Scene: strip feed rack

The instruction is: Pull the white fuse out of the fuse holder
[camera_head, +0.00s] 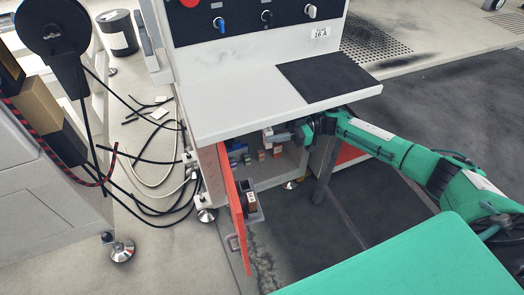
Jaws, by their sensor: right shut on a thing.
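My right gripper (280,137) reaches in from the right under the worktop, at the upper front of the open cabinet. It is shut on a small pale piece at its fingertips, which looks like the white fuse (267,132). The piece is very small here, and the fingers and the worktop edge partly cover it. I cannot make out the fuse holder around it, nor whether the piece is still seated. Several small coloured items (262,155) stand on the cabinet floor below the gripper. My left gripper is not in view.
The grey worktop (235,107) overhangs the cabinet and carries a black mat (326,76). The cabinet's orange door (232,200) stands open toward me, with a small bin (252,207) on its inner side. Loose cables (150,175) lie on the floor at left.

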